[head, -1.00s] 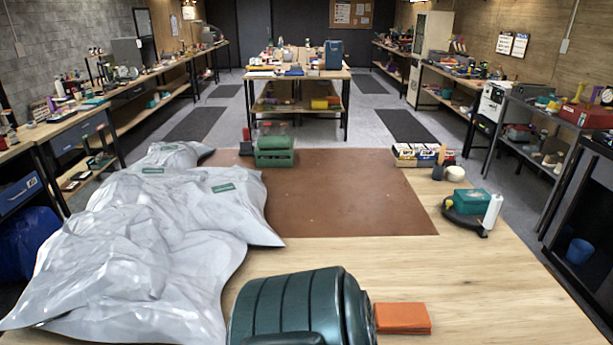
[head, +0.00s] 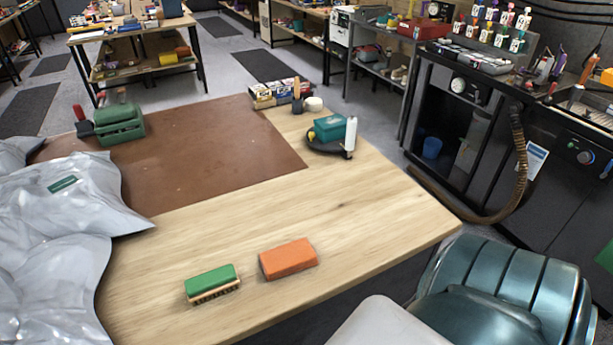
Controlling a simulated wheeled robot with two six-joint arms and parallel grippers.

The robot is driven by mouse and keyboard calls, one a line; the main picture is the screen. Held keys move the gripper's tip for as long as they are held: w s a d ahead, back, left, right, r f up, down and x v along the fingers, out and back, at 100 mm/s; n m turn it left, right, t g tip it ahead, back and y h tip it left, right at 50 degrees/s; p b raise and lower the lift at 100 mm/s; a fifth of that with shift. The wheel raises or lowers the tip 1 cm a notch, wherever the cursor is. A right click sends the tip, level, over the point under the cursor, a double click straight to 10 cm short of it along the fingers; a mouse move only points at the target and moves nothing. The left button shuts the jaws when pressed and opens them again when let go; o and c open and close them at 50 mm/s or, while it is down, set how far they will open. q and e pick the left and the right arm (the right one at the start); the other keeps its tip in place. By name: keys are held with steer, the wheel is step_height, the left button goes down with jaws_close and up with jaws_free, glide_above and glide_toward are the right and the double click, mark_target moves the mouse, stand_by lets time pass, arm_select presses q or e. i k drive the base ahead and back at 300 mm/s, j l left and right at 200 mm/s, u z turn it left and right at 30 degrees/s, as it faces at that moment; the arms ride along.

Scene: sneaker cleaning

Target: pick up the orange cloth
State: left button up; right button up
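The orange cloth (head: 288,259) is a folded, flat rectangular block lying on the bare wood near the front edge of the table. A green-topped brush (head: 212,283) lies just left of it, bristles down, with a small gap between them. Neither gripper's fingers show in the head view, so nothing is seen touching the cloth.
Grey plastic bags (head: 62,220) cover the table's left side. A brown mat (head: 175,160) lies behind the cloth. A black round tray (head: 325,146) with a teal box (head: 330,127) and white bottle (head: 350,136) stands at the back right. The wood right of the cloth is clear.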

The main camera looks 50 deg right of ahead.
mark_target(294, 255)
steer(key=z, duration=1.3)
steer(key=i+l+u, duration=0.15)
steer(key=l, duration=0.4)
steer(key=l+u, duration=0.15)
steer(key=l, duration=0.4)
